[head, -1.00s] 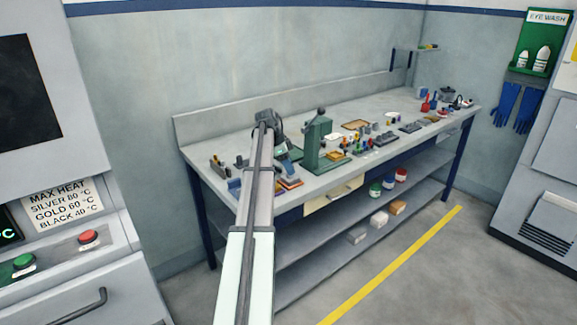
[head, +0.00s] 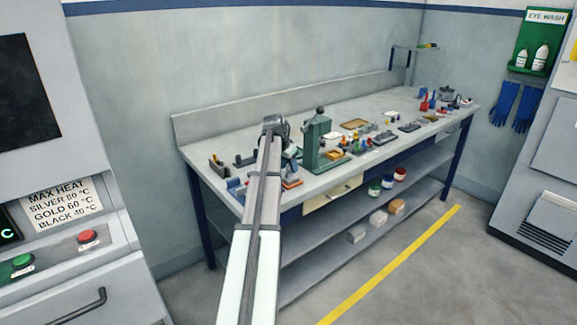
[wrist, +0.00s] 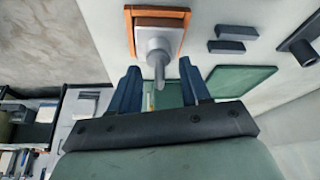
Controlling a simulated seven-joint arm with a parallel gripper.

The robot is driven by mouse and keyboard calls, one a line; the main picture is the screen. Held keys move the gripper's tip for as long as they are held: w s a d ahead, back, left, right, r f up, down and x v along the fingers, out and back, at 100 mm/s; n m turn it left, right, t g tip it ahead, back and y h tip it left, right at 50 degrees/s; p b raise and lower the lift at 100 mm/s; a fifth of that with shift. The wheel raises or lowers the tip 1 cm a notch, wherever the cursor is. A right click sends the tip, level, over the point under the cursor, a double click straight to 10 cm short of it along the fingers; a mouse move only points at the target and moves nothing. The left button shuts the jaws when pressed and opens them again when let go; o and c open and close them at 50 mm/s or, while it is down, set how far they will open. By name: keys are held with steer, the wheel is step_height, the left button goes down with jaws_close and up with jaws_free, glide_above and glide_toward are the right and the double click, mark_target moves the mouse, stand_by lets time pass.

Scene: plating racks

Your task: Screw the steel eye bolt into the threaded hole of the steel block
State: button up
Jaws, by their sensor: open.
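In the wrist view a pale steel block (wrist: 147,20) sits in an orange-rimmed tray (wrist: 130,30). A grey round-headed part with a stem (wrist: 158,48), which looks like the eye bolt, stands over the block and points toward my gripper. I cannot tell whether it is seated in a threaded hole; no hole shows. My gripper (wrist: 159,68) is open, with its two blue fingers on either side of the stem's end. No contact is clear. In the head view the orange tray (head: 292,184) is at the bench's front left, and my arm hides the fingers.
A green press (head: 316,140) stands close right of my gripper on the grey workbench (head: 215,143). Its green base (wrist: 240,80) may be the plate beside my fingers. Dark bars (wrist: 234,30) and a dark cylinder (wrist: 300,47) lie nearby. Several small tools fill the bench farther right.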

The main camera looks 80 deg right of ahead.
steer(key=n, duration=0.2)
steer(key=n+t, duration=0.1)
steer(key=n, duration=0.1)
steer(key=shift+s+t, duration=0.2)
steer(key=shift+t, duration=0.1)
steer(key=n, duration=0.2)
steer(key=n+t, duration=0.1)
steer(key=n, duration=0.1)
steer(key=shift+s+n+t, duration=0.1)
steer(key=shift+n+t, duration=0.2)
steer(key=shift+n, duration=0.4)
steer(key=n+t, duration=0.1)
steer(key=n, duration=0.3)
steer(key=shift+s+d+t, duration=0.1)
steer(key=shift+s+t, duration=0.1)
steer(key=shift+t, duration=0.2)
steer(key=n+t+y, duration=0.1)
steer(key=n, duration=0.3)
steer(key=shift+f, duration=0.1)
